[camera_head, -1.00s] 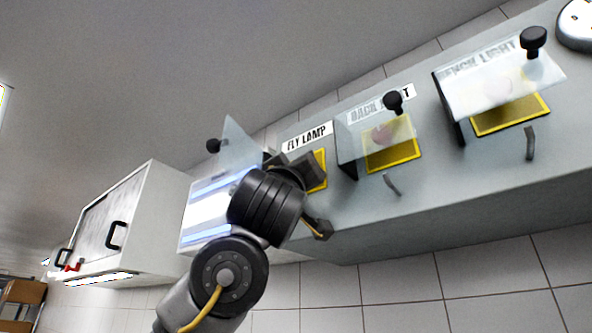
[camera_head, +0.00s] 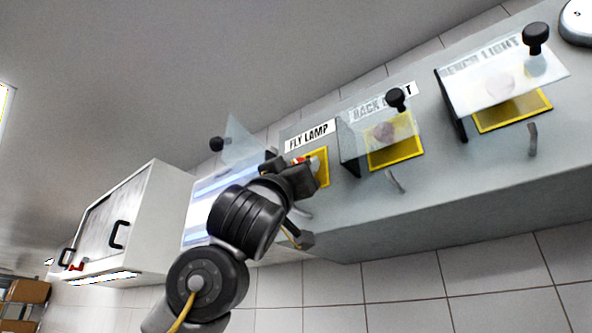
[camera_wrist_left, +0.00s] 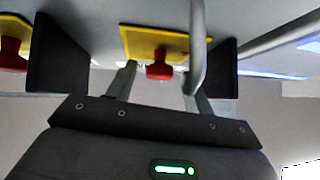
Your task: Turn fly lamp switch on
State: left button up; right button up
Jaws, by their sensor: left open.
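The fly lamp switch is a red knob (camera_head: 299,160) on a yellow plate (camera_head: 323,166), beside the FLY LAMP label (camera_head: 310,138). Its clear cover (camera_head: 240,142) stands swung open to the left. My left gripper (camera_head: 304,208) is open in front of the plate and hides part of it. In the left wrist view the red knob (camera_wrist_left: 159,67) appears between the two open fingers of my gripper (camera_wrist_left: 160,85), beyond their tips or level with them; I cannot tell if they touch. My right gripper is not in view.
The back light (camera_head: 385,133) and bench light (camera_head: 498,85) switches sit to the right under clear covers with black knobs. Curved grey tabs (camera_head: 395,181) stick out below the plates. A white cabinet (camera_head: 150,215) is at the left. A grey bar (camera_wrist_left: 197,40) crosses close by the right finger.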

pick_arm(q)
jog(key=b+v, duration=0.8)
jog(key=v, duration=0.3)
jog(key=shift+r, duration=0.1)
